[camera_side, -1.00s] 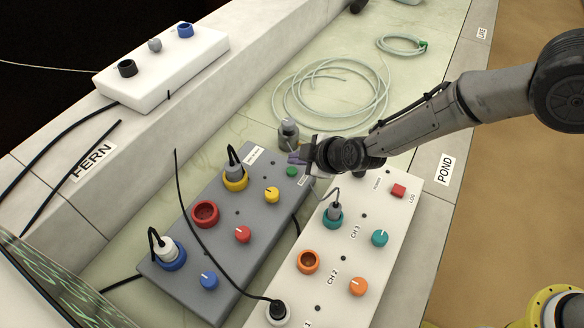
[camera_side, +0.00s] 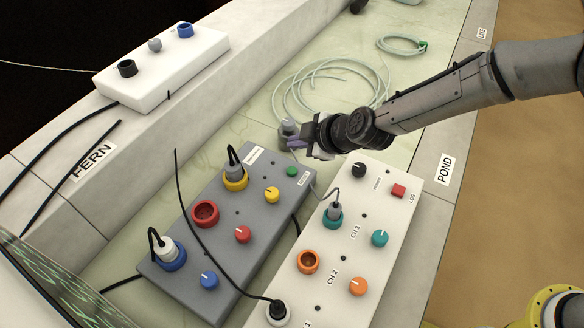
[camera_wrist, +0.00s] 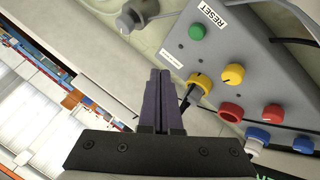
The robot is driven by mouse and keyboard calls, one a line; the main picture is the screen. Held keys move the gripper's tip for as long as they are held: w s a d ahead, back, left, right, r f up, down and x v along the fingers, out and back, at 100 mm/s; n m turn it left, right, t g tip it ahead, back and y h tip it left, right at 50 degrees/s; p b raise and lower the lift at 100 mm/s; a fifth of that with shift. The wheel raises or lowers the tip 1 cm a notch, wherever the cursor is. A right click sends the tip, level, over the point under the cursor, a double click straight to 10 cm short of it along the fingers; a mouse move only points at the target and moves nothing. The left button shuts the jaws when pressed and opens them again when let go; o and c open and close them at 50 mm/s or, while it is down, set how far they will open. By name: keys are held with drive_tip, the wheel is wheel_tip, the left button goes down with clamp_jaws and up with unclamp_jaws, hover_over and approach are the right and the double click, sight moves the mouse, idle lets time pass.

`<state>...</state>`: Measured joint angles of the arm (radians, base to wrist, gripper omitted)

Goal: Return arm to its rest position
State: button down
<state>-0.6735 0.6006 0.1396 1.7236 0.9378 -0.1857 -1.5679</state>
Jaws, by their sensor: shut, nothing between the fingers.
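My gripper (camera_side: 298,145) is shut and empty. In the side view it is above the far end of the grey panel (camera_side: 222,213), close to a grey cylindrical fitting (camera_side: 288,128) that it partly hides. In the wrist view its dark fingers (camera_wrist: 163,100) are together, with the grey panel to their right and the grey fitting (camera_wrist: 130,18) beyond the tips at the top. I cannot tell the exact height of the fingers above the panel.
The white panel (camera_side: 308,283), with a red button (camera_side: 398,190) and a black knob (camera_side: 358,170), lies below and right of my arm. Cables plug into both panels. A coiled pale hose (camera_side: 330,90) lies behind. A white box (camera_side: 165,75) sits on the left ledge.

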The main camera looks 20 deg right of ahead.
drive_tip(key=shift+d, duration=0.1)
idle(0.4)
drive_tip(key=w+d+r+m+t, duration=0.1)
drive_tip(key=w+d+r+t, duration=0.1)
drive_tip(key=d+r, duration=0.5)
drive_tip(key=w+d+r+m+t, duration=0.15)
drive_tip(key=d+r, duration=0.25)
drive_tip(key=r, duration=0.6)
drive_tip(key=s+d+r+m, duration=0.2)
drive_tip(key=s+d+r, duration=0.7)
drive_tip(key=d+r, duration=0.25)
drive_tip(key=s+d+f+m+g+h, duration=0.1)
drive_tip(key=s+d+m, duration=0.1)
drive_tip(key=s+d, duration=0.35)
drive_tip(key=s+d+f+m+h, duration=0.1)
drive_tip(key=s+d, duration=0.2)
drive_tip(key=s, duration=0.6)
drive_tip(key=s+d+f+m+g+h, duration=0.1)
drive_tip(key=s+d+f+m+g, duration=0.1)
drive_tip(key=s+f, duration=0.3)
drive_tip(key=s+d+f+m+g+h, duration=0.1)
drive_tip(key=s+d+f+m+g, duration=0.1)
drive_tip(key=s+f+m, duration=0.3)
drive_tip(key=s+g, duration=0.1)
drive_tip(key=s, duration=0.2)
drive_tip(key=shift+s+d, duration=0.15)
drive_tip(key=shift+s, duration=0.05)
